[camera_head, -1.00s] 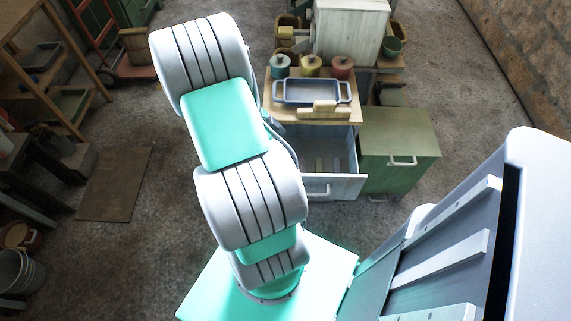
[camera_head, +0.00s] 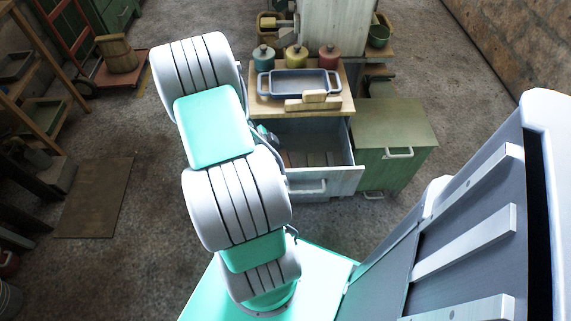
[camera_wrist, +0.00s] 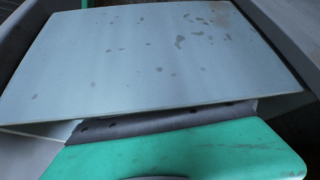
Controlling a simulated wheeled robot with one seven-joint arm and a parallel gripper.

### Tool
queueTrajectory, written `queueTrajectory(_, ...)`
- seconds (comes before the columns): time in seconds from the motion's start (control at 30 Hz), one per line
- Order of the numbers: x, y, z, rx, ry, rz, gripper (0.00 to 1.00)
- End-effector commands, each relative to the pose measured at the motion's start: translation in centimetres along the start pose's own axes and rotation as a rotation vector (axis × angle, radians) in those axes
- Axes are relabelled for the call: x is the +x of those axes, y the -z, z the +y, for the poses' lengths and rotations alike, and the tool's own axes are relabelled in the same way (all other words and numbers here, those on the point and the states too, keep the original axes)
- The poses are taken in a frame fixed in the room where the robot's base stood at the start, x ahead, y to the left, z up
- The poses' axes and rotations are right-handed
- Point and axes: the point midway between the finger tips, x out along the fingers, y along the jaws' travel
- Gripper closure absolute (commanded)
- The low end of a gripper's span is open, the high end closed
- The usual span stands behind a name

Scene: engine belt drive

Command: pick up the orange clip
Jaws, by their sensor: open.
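No orange clip can be made out in either view. In the head view my arm's grey and green links fill the left middle and hide what lies behind them. My gripper's fingertips cannot be made out in the head view or the wrist view. An open drawer (camera_head: 325,182) shows to the right of my arm in the head view, with slats or narrow shapes inside; its left end is partly hidden by the arm. The wrist view shows a stained pale blue-grey panel (camera_wrist: 150,60) close up, with a green rounded surface along the bottom.
A blue-grey tray (camera_head: 300,84) and a wooden block (camera_head: 312,101) are on the worktop above the drawer. Red, yellow and teal canisters stand behind. A green cabinet (camera_head: 392,150) adjoins on the right. A rack stands at left; open floor lies between.

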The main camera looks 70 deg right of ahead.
Motion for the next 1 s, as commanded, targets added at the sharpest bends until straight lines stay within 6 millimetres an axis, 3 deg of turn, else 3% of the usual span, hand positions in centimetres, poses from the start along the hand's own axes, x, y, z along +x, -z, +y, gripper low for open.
queueTrajectory(0.27,0.82,-0.02,0.05,0.000,-0.001,-0.001,0.02)
queueTrajectory(0.83,0.68,0.04,-0.05,0.001,0.001,0.000,0.48)
queueTrajectory(1.0,0.67,0.05,-0.06,0.002,0.002,0.000,0.50)
